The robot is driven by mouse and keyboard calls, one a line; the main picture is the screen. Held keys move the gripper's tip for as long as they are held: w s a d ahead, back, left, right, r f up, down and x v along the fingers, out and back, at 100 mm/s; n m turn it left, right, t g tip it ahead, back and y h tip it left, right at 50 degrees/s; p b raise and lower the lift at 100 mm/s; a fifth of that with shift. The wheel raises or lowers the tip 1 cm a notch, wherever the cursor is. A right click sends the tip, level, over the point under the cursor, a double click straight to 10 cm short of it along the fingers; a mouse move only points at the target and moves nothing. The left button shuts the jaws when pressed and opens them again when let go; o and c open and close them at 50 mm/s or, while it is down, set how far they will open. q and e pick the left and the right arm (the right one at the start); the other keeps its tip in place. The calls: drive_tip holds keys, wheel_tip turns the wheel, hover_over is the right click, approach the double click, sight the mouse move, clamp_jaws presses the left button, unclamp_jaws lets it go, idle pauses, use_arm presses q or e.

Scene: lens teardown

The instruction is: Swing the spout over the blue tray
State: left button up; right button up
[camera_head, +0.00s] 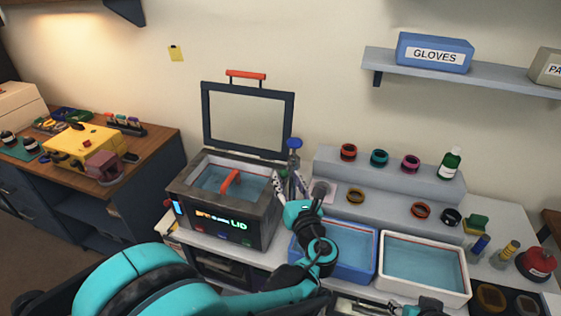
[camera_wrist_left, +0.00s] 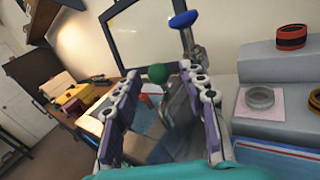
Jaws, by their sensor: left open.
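The tap with a blue handle (camera_head: 294,144) stands behind the right side of the grey tank; its handle also shows in the left wrist view (camera_wrist_left: 184,19). A green ball (camera_wrist_left: 158,73), seemingly the spout's knob, appears between the fingertips of my left gripper (camera_wrist_left: 158,78). In the head view my left gripper (camera_head: 288,184) is open beside the tap, partly hiding the spout. Whether the fingers touch the knob I cannot tell. The blue tray (camera_head: 374,262) holds water, right of the tank, partly hidden by my left arm. My right gripper (camera_head: 432,305) shows only partly at the bottom edge.
The grey tank (camera_head: 243,232) has a raised framed lid (camera_head: 205,125) and an orange handle inside. A white tray (camera_head: 467,282) of water is right of the blue tray. Coloured rings and a green bottle (camera_head: 451,163) stand on the stepped grey shelf behind.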

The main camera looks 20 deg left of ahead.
use_arm(q)
drive_tip(key=b+x, duration=0.1)
drive_tip(key=x, duration=0.5)
drive_tip(key=shift+w+a, duration=0.2)
drive_tip(key=shift+r, duration=0.1)
clamp_jaws()
